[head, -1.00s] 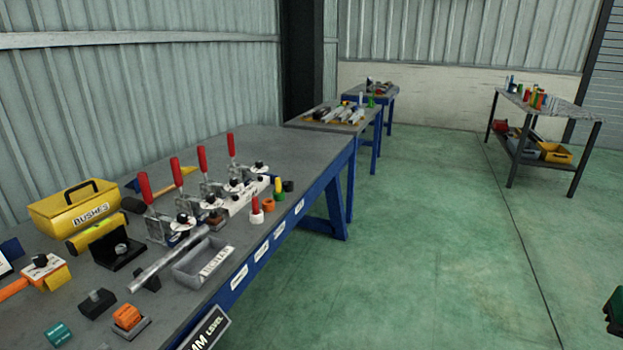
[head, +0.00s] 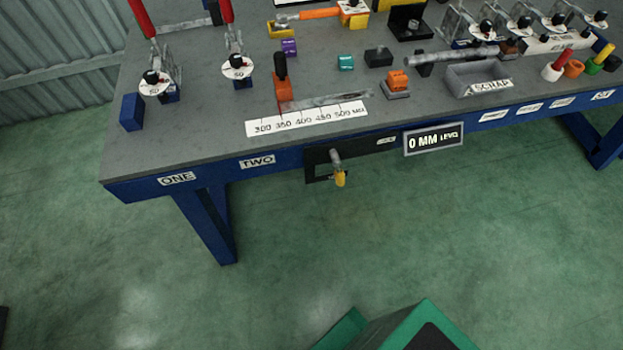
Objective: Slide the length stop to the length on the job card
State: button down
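The length stop (head: 284,94) is an orange-red block with an upright black handle. It sits at the left part of a grey metal rail (head: 335,101) on the bench. A white scale strip (head: 307,118) lies along the front of the rail, marked from 300 to 500. The stop stands near the 350 mark; its exact reading is too small to tell. I cannot make out a job card in this view. My gripper is not in view.
The blue-framed bench (head: 215,180) has toggle clamps (head: 238,70) left of the stop. A teal block (head: 346,62) and a grey scrap tray (head: 478,78) lie to the right. A "0 MM" level display (head: 434,139) hangs on the front edge.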

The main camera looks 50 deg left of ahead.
aim_at(283, 90)
jog(key=u, duration=1.65)
